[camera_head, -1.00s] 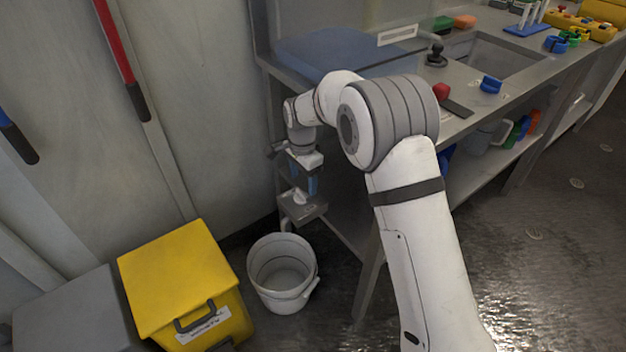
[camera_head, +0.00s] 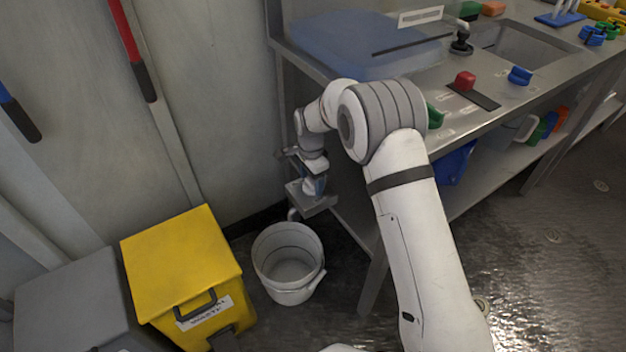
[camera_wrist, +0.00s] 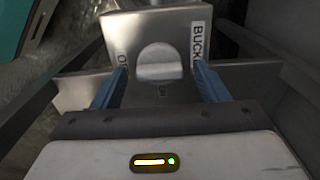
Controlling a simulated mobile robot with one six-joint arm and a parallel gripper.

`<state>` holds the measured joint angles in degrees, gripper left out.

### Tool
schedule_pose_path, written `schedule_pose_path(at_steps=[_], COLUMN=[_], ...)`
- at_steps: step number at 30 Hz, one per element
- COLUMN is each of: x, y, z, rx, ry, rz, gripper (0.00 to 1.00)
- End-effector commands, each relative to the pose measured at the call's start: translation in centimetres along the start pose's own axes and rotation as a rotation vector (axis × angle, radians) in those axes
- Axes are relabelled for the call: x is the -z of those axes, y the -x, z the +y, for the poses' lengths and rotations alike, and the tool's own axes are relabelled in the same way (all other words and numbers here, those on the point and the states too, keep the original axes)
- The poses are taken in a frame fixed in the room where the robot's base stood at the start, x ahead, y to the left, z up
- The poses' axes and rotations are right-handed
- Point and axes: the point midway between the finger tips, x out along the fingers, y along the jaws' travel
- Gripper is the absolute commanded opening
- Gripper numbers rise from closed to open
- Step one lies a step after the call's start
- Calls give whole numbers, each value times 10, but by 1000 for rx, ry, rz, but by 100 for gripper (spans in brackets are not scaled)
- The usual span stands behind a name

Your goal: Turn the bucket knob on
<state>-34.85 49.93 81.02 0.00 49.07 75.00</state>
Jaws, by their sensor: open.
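The bucket knob (camera_wrist: 159,64) is a round grey metal knob with a raised grip. It sits on a steel plate (camera_wrist: 75,92) whose label partly reads "BUCK"; another label by the left finger is partly hidden. In the wrist view my gripper (camera_wrist: 158,80) is open, with one blue finger on each side of the knob. I cannot tell whether the fingers touch it. In the head view my gripper (camera_head: 317,187) is low beside the bench's left end, over the small steel plate (camera_head: 306,203). The white bucket (camera_head: 289,262) stands on the floor below it.
A yellow bin (camera_head: 180,262) and a grey box (camera_head: 80,310) stand left of the bucket. The steel bench (camera_head: 470,125) carries a blue board (camera_head: 355,45), a red knob (camera_head: 464,81) and a blue knob (camera_head: 520,75). The wall is close behind my gripper.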

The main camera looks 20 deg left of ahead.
Motion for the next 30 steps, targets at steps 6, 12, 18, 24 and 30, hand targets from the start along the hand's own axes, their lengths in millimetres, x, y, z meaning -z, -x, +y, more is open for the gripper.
schedule_pose_path(at_steps=[6, 12, 18, 24, 30], x=[1, 1, 1, 2, 2], y=[0, 0, 0, 0, 1], z=[0, 0, 0, 0, 0], rx=[0, 0, 0, 0, 1], ry=[-1, -2, -2, -2, 20], rz=[0, 0, 0, 0, 0], gripper=[67, 51, 35, 23, 23])
